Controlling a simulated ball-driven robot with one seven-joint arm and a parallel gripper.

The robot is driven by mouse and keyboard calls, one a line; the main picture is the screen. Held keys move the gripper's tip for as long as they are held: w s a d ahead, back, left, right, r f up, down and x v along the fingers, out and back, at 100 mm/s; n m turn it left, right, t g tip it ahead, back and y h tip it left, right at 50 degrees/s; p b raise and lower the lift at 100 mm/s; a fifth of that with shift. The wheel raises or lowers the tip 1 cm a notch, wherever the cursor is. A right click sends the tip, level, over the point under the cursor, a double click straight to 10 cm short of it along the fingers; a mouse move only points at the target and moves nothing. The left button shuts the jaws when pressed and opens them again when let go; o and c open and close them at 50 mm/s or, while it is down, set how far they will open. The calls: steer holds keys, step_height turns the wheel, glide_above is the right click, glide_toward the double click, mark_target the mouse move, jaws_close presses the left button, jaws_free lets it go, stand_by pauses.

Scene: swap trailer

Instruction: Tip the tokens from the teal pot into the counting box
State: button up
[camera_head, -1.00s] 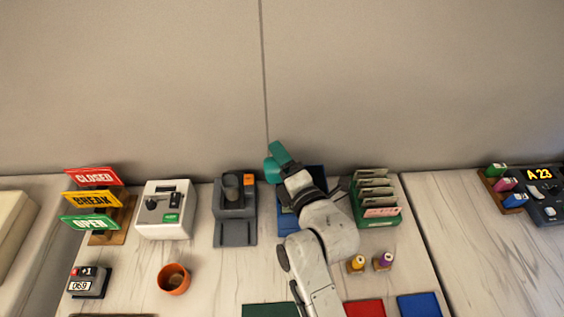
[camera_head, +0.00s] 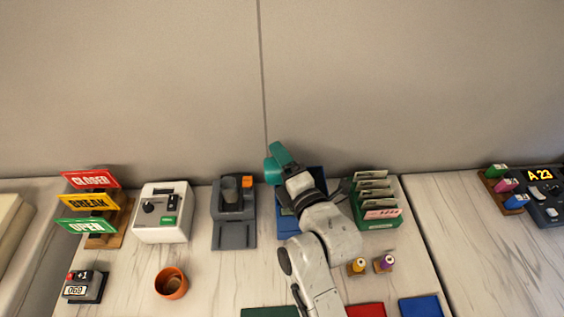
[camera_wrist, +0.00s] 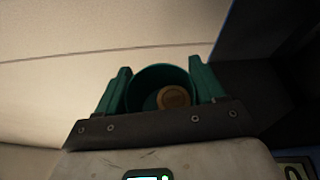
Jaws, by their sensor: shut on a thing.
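My gripper (camera_head: 280,164) is shut on the teal pot (camera_wrist: 138,88), which sits between its two teal fingers. In the wrist view I look into the pot's round mouth and see a tan token (camera_wrist: 173,97) inside; whether more lie under it I cannot tell. In the head view the pot and fingers merge into one teal shape, held above the back of the counter. A blue box (camera_head: 288,226), which seems to be the counting box, stands below and behind my wrist, largely hidden by it. Its dark inside (camera_wrist: 262,85) seems to show at the right of the wrist view.
A grey stand with a dark cup (camera_head: 233,230) is left of the blue box; a green card rack (camera_head: 380,218) is close on its right. An orange pot (camera_head: 171,283), white machine (camera_head: 162,225) and sign rack (camera_head: 118,238) stand further left. A wall rises behind.

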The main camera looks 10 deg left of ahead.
steer(key=shift+w+d+r+m+t+y+b, duration=0.15)
steer(key=shift+d+m+t+y+b, duration=0.1)
steer(key=shift+m+b, duration=0.7)
steer(key=shift+s+d+r+m+t+y+b, duration=0.2)
steer(key=shift+m+b, duration=0.45)
steer(key=shift+b, duration=0.5)
stand_by(1.6)
stand_by(0.8)
steer(key=shift+r+p, duration=1.9)
steer(key=shift+r, duration=1.5)
